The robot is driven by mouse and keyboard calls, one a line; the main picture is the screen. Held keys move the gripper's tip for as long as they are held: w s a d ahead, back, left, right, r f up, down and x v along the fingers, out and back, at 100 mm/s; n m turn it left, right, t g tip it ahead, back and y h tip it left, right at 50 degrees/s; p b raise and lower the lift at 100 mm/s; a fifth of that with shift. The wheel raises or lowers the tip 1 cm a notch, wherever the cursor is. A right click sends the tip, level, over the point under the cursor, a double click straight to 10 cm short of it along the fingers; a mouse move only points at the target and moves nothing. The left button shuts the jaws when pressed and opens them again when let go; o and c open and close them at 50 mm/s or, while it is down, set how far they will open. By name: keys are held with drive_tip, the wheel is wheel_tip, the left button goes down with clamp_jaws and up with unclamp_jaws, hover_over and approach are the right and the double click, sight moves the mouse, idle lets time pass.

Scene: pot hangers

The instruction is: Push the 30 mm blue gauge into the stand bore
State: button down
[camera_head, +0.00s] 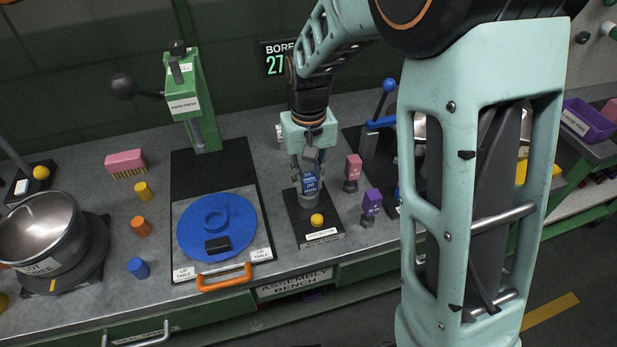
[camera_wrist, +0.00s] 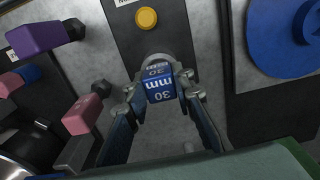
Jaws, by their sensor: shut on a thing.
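The blue gauge (camera_head: 310,183), marked 30 mm, is upright between the fingers of my gripper (camera_head: 309,165). In the wrist view the blue gauge (camera_wrist: 159,88) shows its lettered top, with my gripper's fingertips (camera_wrist: 160,80) closed on its two sides. The stand (camera_head: 319,236) is a dark plate with a grey round bore holder (camera_head: 309,200) at its back and a yellow knob in front. The gauge is directly over this holder. Its lower end is hidden, so I cannot tell how deep it sits in the bore.
A pink gauge (camera_head: 352,168) and a purple gauge (camera_head: 371,203) stand close to the right of the stand. The lid table (camera_head: 260,218) with a blue lid (camera_head: 240,241) is to the left. A blue-handled lever press (camera_head: 380,124) stands behind right.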

drive_tip(key=c, duration=1.6)
unclamp_jaws()
wheel_tip(320, 180, up, 12)
